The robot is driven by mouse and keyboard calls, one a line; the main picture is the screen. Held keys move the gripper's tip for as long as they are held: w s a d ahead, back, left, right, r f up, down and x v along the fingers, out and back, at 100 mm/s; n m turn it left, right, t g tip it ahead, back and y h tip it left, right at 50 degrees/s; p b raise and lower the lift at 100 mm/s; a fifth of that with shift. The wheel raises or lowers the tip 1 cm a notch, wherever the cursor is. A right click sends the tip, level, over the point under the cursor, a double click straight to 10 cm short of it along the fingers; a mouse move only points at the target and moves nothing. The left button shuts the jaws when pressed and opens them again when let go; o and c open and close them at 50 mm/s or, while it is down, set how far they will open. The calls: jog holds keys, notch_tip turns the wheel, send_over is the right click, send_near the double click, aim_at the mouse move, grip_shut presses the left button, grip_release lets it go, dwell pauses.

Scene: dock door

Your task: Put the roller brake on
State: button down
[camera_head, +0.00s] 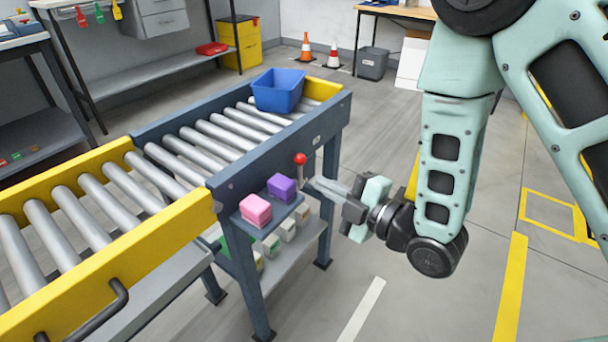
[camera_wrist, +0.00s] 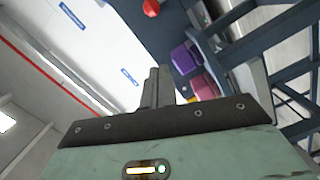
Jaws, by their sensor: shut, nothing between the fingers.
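The roller brake is a lever with a red ball knob (camera_head: 300,158) on the side of the roller conveyor. Its short shaft looks close to upright in the head view. The red knob also shows at the top edge of the wrist view (camera_wrist: 151,8). My gripper (camera_head: 308,184) is shut and empty, with its fingertips just below and right of the knob in the head view. I cannot tell whether the fingertips touch the lever's shaft. In the wrist view the shut fingers (camera_wrist: 159,72) point toward the conveyor side, below the knob.
A purple block (camera_head: 281,187) and a pink block (camera_head: 255,209) sit on a small side shelf beside the lever. A blue bin (camera_head: 278,89) stands on the rollers at the far end. A yellow-sided conveyor section (camera_head: 110,238) adjoins at left. The floor at right is clear.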

aim_at(299, 173)
jog(key=w+a+b, duration=0.1)
jog(key=w+b, duration=0.1)
jog(key=w+a+f+b, duration=0.1)
jog(key=w+a+b, duration=0.1)
jog(key=w, duration=0.1)
jog(key=w+a+b, duration=0.2)
jog(key=shift+w+f+b, duration=0.15)
jog(key=shift+w+b, duration=0.1)
jog(key=shift+b, duration=0.1)
jog(key=shift+w+d+f, duration=0.3)
jog(key=shift+w+d, duration=0.1)
jog(key=shift+w, duration=0.25)
jog(key=shift+w+d+r+m, duration=0.1)
jog(key=shift+w+d+m, duration=0.15)
jog(key=shift+m, duration=0.15)
